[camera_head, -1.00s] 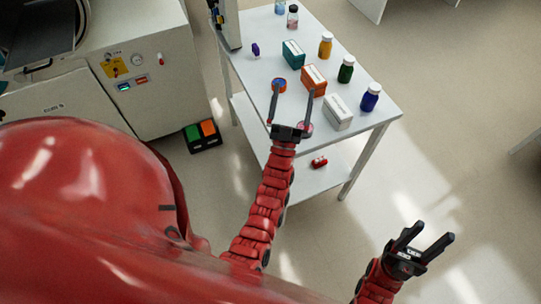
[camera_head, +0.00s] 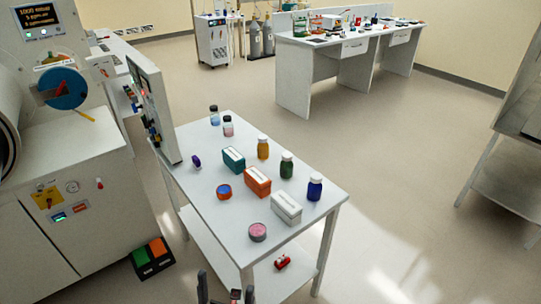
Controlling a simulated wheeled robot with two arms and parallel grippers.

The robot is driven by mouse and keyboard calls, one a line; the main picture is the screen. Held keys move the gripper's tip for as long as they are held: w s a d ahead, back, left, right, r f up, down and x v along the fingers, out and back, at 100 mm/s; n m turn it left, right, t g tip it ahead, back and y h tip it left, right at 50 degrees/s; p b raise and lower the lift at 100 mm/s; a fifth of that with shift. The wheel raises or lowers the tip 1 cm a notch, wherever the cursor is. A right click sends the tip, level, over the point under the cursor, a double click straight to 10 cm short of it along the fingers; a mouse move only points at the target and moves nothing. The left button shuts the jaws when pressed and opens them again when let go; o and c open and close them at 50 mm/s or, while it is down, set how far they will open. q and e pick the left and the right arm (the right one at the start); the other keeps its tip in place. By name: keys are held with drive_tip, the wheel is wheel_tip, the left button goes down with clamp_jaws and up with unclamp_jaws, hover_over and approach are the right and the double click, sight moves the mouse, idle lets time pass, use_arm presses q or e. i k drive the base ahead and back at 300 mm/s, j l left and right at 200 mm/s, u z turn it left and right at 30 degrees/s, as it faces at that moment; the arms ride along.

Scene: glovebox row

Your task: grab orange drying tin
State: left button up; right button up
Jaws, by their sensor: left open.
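The orange tin (camera_head: 224,191) is a small round tin with a blue patch on top. It lies on the white table (camera_head: 205,205) near its left side, left of an orange box (camera_head: 257,181). My left gripper (camera_head: 226,284) shows at the bottom edge of the head view. Its two fingers point up and stand apart, with nothing seen between them. It appears below the table's near edge in the picture, well apart from the tin. Most of its arm is out of frame. My right gripper is not in view.
A pink round tin (camera_head: 258,231) sits between the orange tin and the near edge. A purple tin (camera_head: 196,161), teal box (camera_head: 233,159), white box (camera_head: 286,208) and several bottles share the table. A tall white panel (camera_head: 153,105) stands at its left.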

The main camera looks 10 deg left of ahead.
sight(224, 192)
drive_tip(key=j+u, duration=0.15)
drive_tip(key=j, duration=0.5)
drive_tip(key=i+j+u, duration=0.15)
drive_tip(key=j, duration=0.5)
drive_tip(key=j+u, duration=0.15)
drive_tip(key=j, duration=0.5)
drive_tip(key=i, duration=0.05)
